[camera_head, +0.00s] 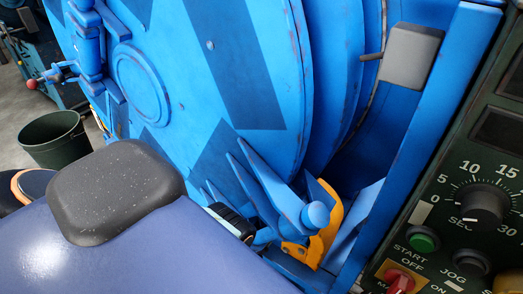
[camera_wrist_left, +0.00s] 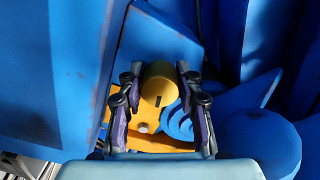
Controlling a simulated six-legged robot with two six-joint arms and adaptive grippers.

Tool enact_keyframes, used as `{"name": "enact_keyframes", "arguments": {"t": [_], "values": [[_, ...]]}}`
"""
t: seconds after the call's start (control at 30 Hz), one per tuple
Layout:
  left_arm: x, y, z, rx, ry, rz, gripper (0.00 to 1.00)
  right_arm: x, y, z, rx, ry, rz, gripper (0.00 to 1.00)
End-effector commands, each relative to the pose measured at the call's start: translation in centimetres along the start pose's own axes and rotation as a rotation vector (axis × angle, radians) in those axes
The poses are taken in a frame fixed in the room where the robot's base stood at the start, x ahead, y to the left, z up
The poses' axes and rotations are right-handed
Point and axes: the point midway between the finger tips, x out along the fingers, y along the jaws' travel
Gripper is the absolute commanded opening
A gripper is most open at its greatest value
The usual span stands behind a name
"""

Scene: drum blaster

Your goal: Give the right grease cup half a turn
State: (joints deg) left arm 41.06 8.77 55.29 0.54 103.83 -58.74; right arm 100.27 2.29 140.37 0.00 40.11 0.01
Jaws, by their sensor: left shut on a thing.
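The grease cup (camera_wrist_left: 159,82) is a brass-yellow cylinder with a dark slot in its face, in the middle of the left wrist view. My left gripper (camera_wrist_left: 160,88) has its two dark-and-purple fingers on either side of the cup, shut on it. Whether this is the right-hand cup, I cannot tell from the picture. Behind it is an orange-yellow bracket (camera_wrist_left: 150,141) with a bolt, also visible in the head view (camera_head: 325,222) beside a blue lever. In the head view the cup and my fingertips are hidden. My right gripper is in neither view.
The big blue drum (camera_head: 230,70) fills the head view's middle. A blue lever with a rounded end (camera_head: 316,214) stands near the bracket. A control panel (camera_head: 455,215) with knobs and buttons is at right. A dark bucket (camera_head: 54,140) stands at left. Blue walls crowd my left gripper.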

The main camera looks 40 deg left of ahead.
Motion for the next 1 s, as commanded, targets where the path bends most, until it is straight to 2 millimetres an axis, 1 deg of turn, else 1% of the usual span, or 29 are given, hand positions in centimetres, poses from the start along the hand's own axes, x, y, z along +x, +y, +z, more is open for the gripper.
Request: {"name": "enact_keyframes", "arguments": {"t": [1.0], "values": [[0.01, -0.13, 0.08, 0.965, -0.003, 0.0, 0.03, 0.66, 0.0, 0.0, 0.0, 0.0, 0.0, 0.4]]}}
